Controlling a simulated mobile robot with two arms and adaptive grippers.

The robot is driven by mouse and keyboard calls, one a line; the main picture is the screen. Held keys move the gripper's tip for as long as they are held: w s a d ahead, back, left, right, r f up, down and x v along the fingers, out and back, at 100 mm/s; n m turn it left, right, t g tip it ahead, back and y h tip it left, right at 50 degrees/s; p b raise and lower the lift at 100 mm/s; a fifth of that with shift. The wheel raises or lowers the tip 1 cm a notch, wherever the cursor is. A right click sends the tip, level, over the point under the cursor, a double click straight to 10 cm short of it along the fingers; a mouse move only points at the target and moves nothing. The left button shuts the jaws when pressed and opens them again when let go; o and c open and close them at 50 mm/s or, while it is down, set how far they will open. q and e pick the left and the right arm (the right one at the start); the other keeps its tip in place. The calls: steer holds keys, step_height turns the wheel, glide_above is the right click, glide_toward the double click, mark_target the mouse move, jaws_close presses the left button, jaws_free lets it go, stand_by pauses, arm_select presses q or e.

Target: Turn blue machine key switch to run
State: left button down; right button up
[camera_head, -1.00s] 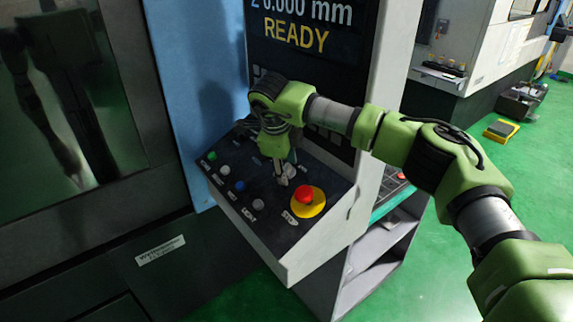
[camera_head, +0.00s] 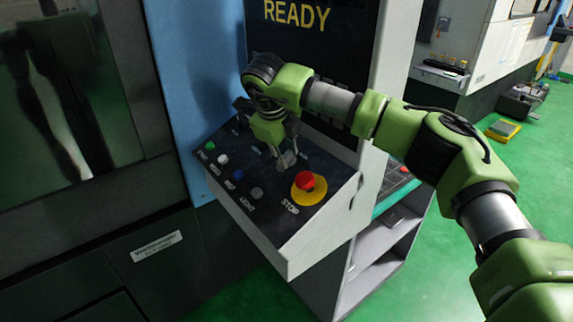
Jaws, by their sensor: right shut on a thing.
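The blue machine's sloping black control panel (camera_head: 222,186) is in the middle of the head view. My right gripper (camera_head: 286,161) reaches down over it and is shut on the small grey key switch (camera_head: 288,158), up and left of the red stop button. The fingers partly cover the switch, and I cannot tell which position it points to. The blue machine's body (camera_head: 195,75) is behind and left of the panel. My left gripper is not in view.
The red stop button (camera_head: 305,181) on its yellow base is close to the gripper. Green (camera_head: 210,146), white (camera_head: 222,160), blue (camera_head: 238,174) and grey (camera_head: 256,193) buttons run along the panel's left edge. A screen (camera_head: 297,14) reading READY is above.

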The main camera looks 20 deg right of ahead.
steer(key=m+b, duration=0.1)
steer(key=b, duration=0.1)
steer(key=m+b, duration=0.2)
steer(key=b, duration=0.1)
steer(key=m+h+b, duration=0.1)
steer(key=m+b, duration=0.1)
steer(key=shift+a+f+t, duration=0.15)
steer(key=shift+f+t, duration=0.15)
steer(key=shift+f, duration=0.05)
steer(key=shift+r+m+h+b, duration=0.2)
steer(key=shift+m+h+b, duration=0.2)
steer(key=shift+m+b, duration=1.4)
steer(key=shift+m, duration=0.3)
steer(key=o, duration=1.1)
steer(key=shift+r, duration=0.1)
steer(key=v, duration=1.2)
steer(key=shift+a, duration=0.1)
